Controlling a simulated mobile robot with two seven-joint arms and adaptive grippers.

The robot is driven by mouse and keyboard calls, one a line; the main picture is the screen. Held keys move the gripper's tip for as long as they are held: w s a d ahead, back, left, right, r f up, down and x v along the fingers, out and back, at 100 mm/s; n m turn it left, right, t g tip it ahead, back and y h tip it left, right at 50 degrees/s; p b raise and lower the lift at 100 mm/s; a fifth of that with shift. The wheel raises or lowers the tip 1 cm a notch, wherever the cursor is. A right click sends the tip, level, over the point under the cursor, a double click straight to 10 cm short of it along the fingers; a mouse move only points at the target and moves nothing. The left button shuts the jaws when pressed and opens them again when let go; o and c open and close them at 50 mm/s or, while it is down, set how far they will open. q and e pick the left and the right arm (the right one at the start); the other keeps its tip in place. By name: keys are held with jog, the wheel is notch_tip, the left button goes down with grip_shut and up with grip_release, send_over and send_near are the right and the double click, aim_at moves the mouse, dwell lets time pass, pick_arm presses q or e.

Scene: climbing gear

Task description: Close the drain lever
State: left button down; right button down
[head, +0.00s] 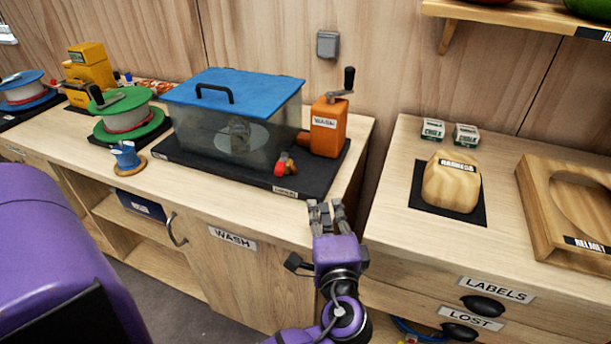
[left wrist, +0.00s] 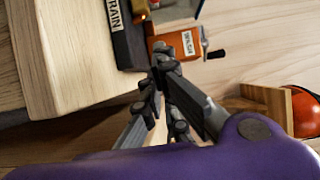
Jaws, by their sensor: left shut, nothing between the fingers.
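The drain lever (head: 285,163) is a small valve with a red handle and a brass-coloured body. It sits at the front right of the clear wash tank (head: 205,130), above a small label on the black base (head: 240,178). In the left wrist view, the drain label (left wrist: 115,14) shows near the top, with part of the valve (left wrist: 139,9) cut off by the edge. My left gripper (head: 326,207) is shut and empty in front of the counter edge, right of and nearer than the lever, not touching it. My right gripper is not in view.
An orange wash box (head: 328,128) with a crank stands right of the tank. A blue lid (head: 240,83) covers the tank. Green (head: 130,116) and blue spools stand left.

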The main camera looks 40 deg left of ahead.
aim_at(282, 163)
pick_arm(q)
jog(key=shift+w+a+r, duration=0.15)
jog(key=shift+w+a, duration=0.1)
jog(key=shift+w, duration=0.05)
jog(key=p+x, duration=0.1)
jog(key=x, duration=0.8)
jog(key=shift+w+a+r+p, duration=0.1)
jog(key=shift+w+r+p, duration=0.05)
jog(key=shift+p, duration=0.25)
jog(key=shift+s+a+p, duration=0.35)
jog(key=shift+s+a, duration=0.45)
jog(key=shift+a, duration=0.3)
jog(key=shift+s+a, duration=0.3)
jog(key=shift+a, duration=0.15)
jog(key=shift+a+f, duration=0.1)
jog(key=shift+f, duration=0.1)
jog(key=shift+s, duration=0.1)
